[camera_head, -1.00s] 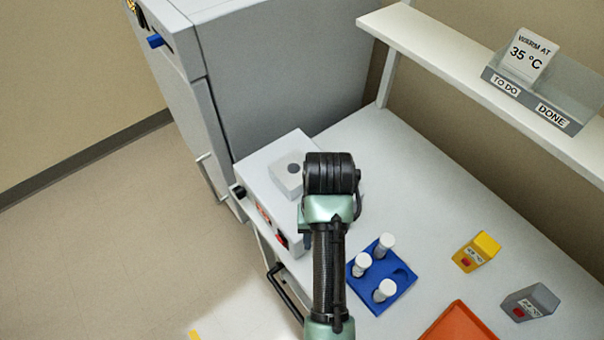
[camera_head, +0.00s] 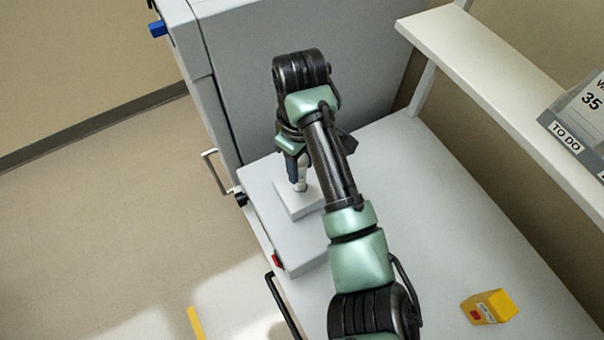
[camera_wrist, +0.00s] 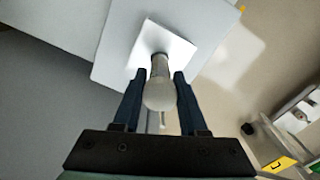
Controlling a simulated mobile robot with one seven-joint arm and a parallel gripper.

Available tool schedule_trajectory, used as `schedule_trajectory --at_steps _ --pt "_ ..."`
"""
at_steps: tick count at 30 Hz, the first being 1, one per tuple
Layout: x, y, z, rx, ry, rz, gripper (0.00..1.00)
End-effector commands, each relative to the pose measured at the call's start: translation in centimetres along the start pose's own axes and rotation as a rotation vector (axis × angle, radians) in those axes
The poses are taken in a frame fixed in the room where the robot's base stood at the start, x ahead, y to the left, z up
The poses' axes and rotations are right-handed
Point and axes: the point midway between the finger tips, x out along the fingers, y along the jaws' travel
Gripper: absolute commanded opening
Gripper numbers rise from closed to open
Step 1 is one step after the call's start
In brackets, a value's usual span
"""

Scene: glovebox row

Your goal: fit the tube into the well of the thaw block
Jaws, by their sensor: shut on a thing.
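My gripper (camera_head: 294,166) is shut on a white-capped tube (camera_head: 301,180), which hangs roughly upright over the thaw block (camera_head: 290,205), a pale square block on a grey-white box. In the wrist view the tube's round cap (camera_wrist: 160,94) faces the camera between the two dark fingers of my gripper (camera_wrist: 158,80). The tube's body points down at the block's pale top (camera_wrist: 172,42). The well is hidden behind the tube. I cannot tell whether the tube's lower end is above the well or inside it.
A tall grey cabinet (camera_head: 290,85) stands close behind the block. A shelf (camera_head: 520,110) with a card holder (camera_head: 575,125) labelled TO DO runs along the right. A yellow block (camera_head: 489,306) sits on the bench (camera_head: 430,220), whose middle right is clear.

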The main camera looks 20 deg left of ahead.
Motion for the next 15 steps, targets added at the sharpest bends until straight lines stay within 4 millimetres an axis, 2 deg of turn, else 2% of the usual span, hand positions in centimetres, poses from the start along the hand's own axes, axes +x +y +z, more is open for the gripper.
schedule_trajectory --at_steps 10,15 --pt "4.0 0.0 0.0 0.002 -0.001 -0.001 0.00" --pt "4.6 0.1 0.0 0.002 0.001 0.002 0.00"
